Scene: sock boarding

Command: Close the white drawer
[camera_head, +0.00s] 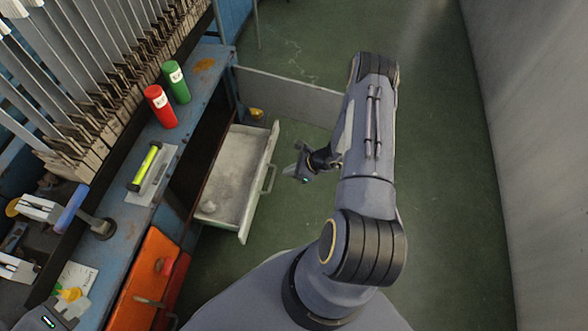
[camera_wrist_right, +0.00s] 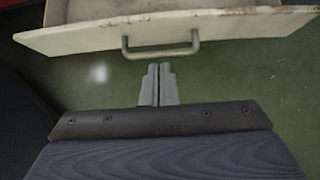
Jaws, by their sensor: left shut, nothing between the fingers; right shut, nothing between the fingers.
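The white drawer (camera_head: 232,165) is pulled out from under the blue workbench, its inside open to view. A small pale lump lies in its near corner. Its front panel and handle (camera_head: 269,178) face right; the panel (camera_wrist_right: 80,38) and handle (camera_wrist_right: 160,51) also cross the top of the right wrist view. My right gripper (camera_head: 287,172) is shut and empty, just outside the handle, fingers pointing at it. In the right wrist view its fingertips (camera_wrist_right: 158,67) sit just below the handle, with a small apparent gap. My left gripper (camera_head: 74,303) is shut at the bench's lower left, partly cut off.
The blue bench (camera_head: 207,62) carries a red bottle (camera_head: 160,107), a green bottle (camera_head: 176,82) and a yellow-green tool (camera_head: 146,167). An orange cabinet door (camera_head: 147,272) is nearer me. A grey panel (camera_head: 290,96) stands beyond the drawer. Green floor lies clear to the right.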

